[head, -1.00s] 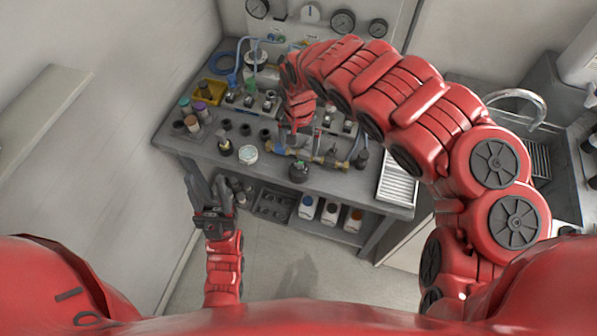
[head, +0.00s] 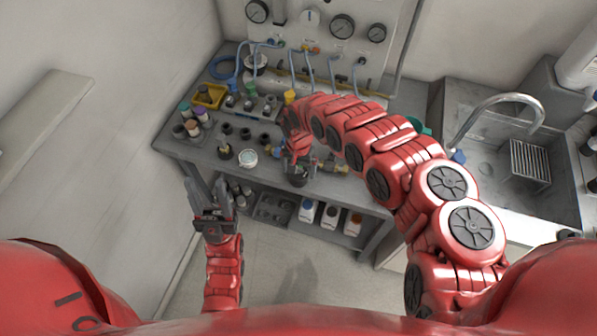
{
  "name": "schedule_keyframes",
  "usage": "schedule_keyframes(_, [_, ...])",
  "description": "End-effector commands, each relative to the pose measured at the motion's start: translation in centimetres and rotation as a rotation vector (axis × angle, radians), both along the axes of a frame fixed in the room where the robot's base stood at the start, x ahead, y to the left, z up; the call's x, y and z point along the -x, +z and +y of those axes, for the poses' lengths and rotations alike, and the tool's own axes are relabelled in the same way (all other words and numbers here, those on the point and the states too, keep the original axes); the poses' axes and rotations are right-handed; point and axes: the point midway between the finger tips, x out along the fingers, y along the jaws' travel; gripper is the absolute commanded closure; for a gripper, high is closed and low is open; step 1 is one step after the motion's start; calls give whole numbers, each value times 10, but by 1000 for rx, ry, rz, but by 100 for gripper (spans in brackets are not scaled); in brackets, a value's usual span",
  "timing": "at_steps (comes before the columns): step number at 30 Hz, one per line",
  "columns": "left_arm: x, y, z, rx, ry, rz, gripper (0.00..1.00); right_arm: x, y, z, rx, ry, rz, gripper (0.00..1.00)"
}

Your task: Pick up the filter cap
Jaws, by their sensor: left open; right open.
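A dark, round, cap-like part (head: 298,181), probably the filter cap, is near the front edge of the workbench. My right gripper (head: 298,165) points down right over it, with its fingers at or around its top. The gripper and arm partly hide the part, and I cannot tell whether they touch. The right gripper is open. My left gripper (head: 211,188) is open and empty, in front of the bench's left part, apart from everything on it.
The grey workbench (head: 187,150) holds a yellow bin (head: 209,95), several dark fittings and a white round jar (head: 248,158). A lower shelf carries white bottles (head: 330,213). A gauge panel stands behind; a sink (head: 500,165) is at right.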

Motion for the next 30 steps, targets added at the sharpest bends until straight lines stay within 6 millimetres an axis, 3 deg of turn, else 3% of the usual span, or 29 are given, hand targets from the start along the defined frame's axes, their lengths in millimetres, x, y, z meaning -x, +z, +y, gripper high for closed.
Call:
schedule_keyframes(7, [0, 6, 0, 0, 0, 0, 50, 0, -19, 2, -2, 0, 0, 0])
schedule_keyframes(17, [0, 5, 0, 0, 0, 0, 50, 0, -22, 0, 0, 0, -1, 2])
schedule_keyframes(30, [0, 5, 0, 0, 0, 0, 50, 0, -22, 0, 0, 0, -1, 81])
